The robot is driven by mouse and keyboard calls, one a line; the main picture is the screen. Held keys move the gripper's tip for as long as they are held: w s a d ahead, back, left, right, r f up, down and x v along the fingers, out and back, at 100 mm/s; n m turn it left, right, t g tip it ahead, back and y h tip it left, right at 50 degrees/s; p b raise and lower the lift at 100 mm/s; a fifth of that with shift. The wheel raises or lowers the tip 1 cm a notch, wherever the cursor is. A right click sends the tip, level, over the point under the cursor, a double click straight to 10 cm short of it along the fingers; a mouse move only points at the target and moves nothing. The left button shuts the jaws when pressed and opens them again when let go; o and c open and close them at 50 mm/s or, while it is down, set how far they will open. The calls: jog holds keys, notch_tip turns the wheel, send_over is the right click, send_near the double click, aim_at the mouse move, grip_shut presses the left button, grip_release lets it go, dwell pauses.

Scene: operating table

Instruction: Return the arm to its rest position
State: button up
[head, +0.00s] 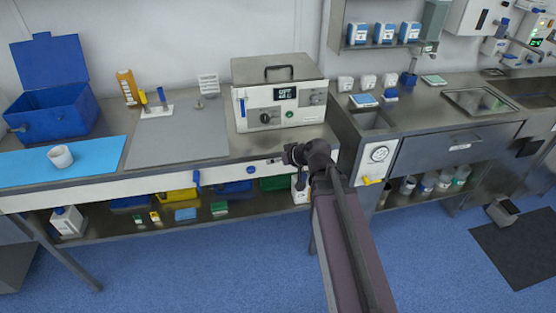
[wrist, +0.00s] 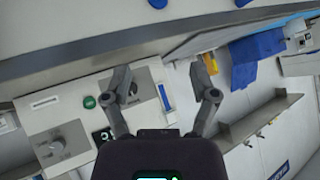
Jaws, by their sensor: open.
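My arm reaches up from the bottom of the head view, and its dark end with my gripper (head: 292,155) is in front of the bench edge, below the white device. In the wrist view my gripper (wrist: 161,82) shows two grey fingers spread wide apart. Nothing is between them. In the head view the fingers are too small to make out clearly.
A white device with a grey lid (head: 280,95) stands on the bench behind my gripper. A blue open box (head: 50,112), a white cup (head: 60,156) on a blue mat (head: 105,155) and a grey mat (head: 185,145) are at left. Blue floor (head: 220,265) is clear in front.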

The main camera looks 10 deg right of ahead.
dwell(0.3)
jog(key=s+d+f+m+g+h+p, duration=0.1)
jog(key=s+f+g+h, duration=0.1)
jog(key=s, duration=0.4)
jog(key=s+f+m+g+h+p, duration=0.1)
jog(key=s+f+m+g+h, duration=0.1)
jog(key=s+g, duration=0.4)
jog(key=shift+s+d+f+h, duration=0.4)
jog(key=shift+s+h, duration=0.4)
jog(key=shift+h, duration=0.1)
